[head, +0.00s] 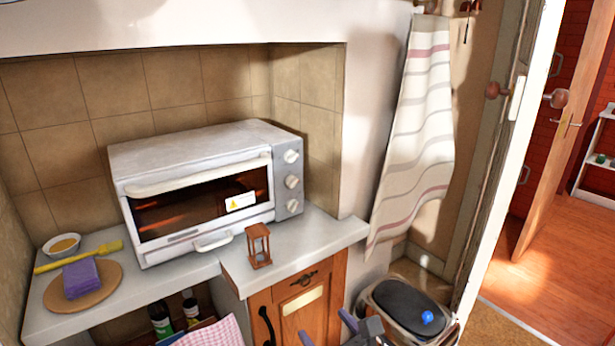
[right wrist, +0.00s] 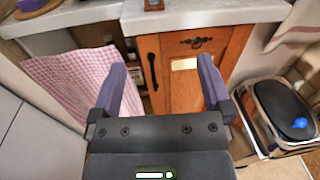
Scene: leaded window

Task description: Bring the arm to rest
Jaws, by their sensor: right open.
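My right gripper (right wrist: 160,90) shows in the right wrist view with its two purple-grey fingers spread wide and nothing between them. It faces the wooden cabinet door (right wrist: 178,90) below the counter, and I see no contact. In the head view only the tips of the right gripper (head: 328,330) show at the bottom edge, right of centre, in front of the cabinet. My left gripper is in neither view.
A lidded bin (head: 405,302) stands at the right. A checked cloth (right wrist: 75,85) hangs left of the cabinet.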

